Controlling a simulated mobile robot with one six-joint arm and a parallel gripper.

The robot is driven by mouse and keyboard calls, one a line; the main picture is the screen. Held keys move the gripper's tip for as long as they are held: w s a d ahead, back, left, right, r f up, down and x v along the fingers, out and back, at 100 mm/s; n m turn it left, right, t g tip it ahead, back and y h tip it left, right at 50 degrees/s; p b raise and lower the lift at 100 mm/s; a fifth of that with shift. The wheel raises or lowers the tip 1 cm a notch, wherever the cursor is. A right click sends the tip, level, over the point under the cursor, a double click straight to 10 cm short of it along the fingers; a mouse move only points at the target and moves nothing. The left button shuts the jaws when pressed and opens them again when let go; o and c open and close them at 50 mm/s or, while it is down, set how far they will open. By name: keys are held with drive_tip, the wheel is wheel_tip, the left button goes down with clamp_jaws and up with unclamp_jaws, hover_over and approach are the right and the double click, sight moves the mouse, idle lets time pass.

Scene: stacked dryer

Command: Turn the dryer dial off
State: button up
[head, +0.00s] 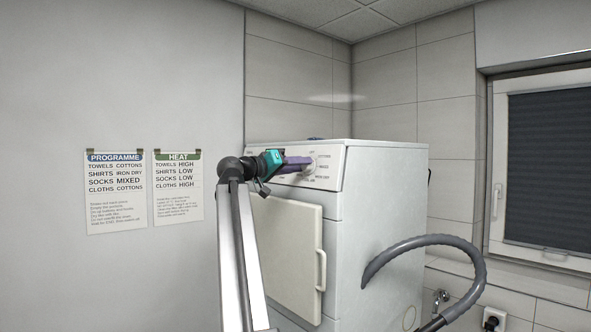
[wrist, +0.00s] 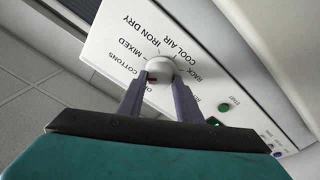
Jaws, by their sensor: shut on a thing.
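The white dryer (head: 382,190) stands in the corner, with its control panel (head: 340,154) along the top front. The round white dial (wrist: 160,68) sits on this panel in the wrist view, ringed by printed labels: COTTONS, MIXED, IRON DRY, COOL AIR and RACK. Another label beside the left finger is mostly hidden. My gripper (wrist: 160,78) has one purple finger on each side of the dial and is shut on it. In the head view my gripper (head: 309,162) reaches the panel from the left and covers part of the dial. I cannot tell which label the dial points to.
A green-lit START button (wrist: 223,107) is right of the dial in the wrist view. The dryer's pale door (head: 290,255) is closed below the panel. A grey hose (head: 470,252) curves at the right. PROGRAMME (head: 116,192) and HEAT (head: 178,187) sheets hang on the left wall.

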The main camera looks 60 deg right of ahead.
drive_tip(key=shift+s+d+r+n+t+p, duration=0.1)
drive_tip(key=shift+n+t+p, duration=0.4)
drive_tip(key=shift+n, duration=1.45)
drive_tip(key=shift+w+a+n+t+p, duration=0.1)
drive_tip(key=shift+n+t+p, duration=0.4)
drive_tip(key=shift+n, duration=1.4)
drive_tip(key=shift+s+d+r+n+t+p, duration=0.1)
drive_tip(key=shift+n+t+p, duration=0.4)
drive_tip(key=shift+n, duration=1.45)
drive_tip(key=o, duration=0.9)
drive_tip(key=shift+d+f, duration=0.1)
drive_tip(key=shift+o, duration=0.8)
drive_tip(key=shift+d+f, duration=0.1)
drive_tip(key=shift+f, duration=0.05)
drive_tip(key=shift+a+y, duration=0.2)
drive_tip(key=shift+y, duration=0.1)
